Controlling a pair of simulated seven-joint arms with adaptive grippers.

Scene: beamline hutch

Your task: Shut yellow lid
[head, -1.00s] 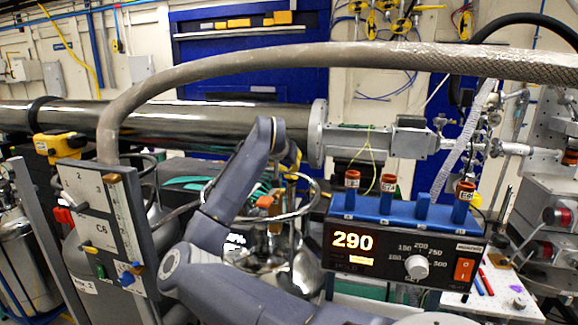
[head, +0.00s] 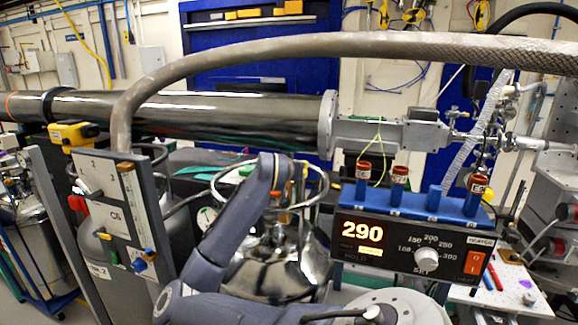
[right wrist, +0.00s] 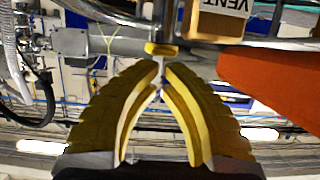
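My right gripper (right wrist: 161,66) shows in the right wrist view, its two curved yellow fingers drawn together with only a narrow gap at the tips. A small yellow piece (right wrist: 160,49) lies just beyond the tips; I cannot tell if it is the lid or if they touch it. A tan block marked VENT (right wrist: 226,10) is above and to the right. In the head view my arm stands in front of the shiny dewar (head: 265,270) and its ring handle (head: 322,180), hiding the fingers and part of the dewar's top. My left gripper is not in view.
A heater controller (head: 408,245) reading 290, with a blue rack of vials on top, stands right of the dewar. A panel (head: 118,215) with valves stands left. A thick hose (head: 330,45) arches above. A large orange surface (right wrist: 275,78) is close to the right finger.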

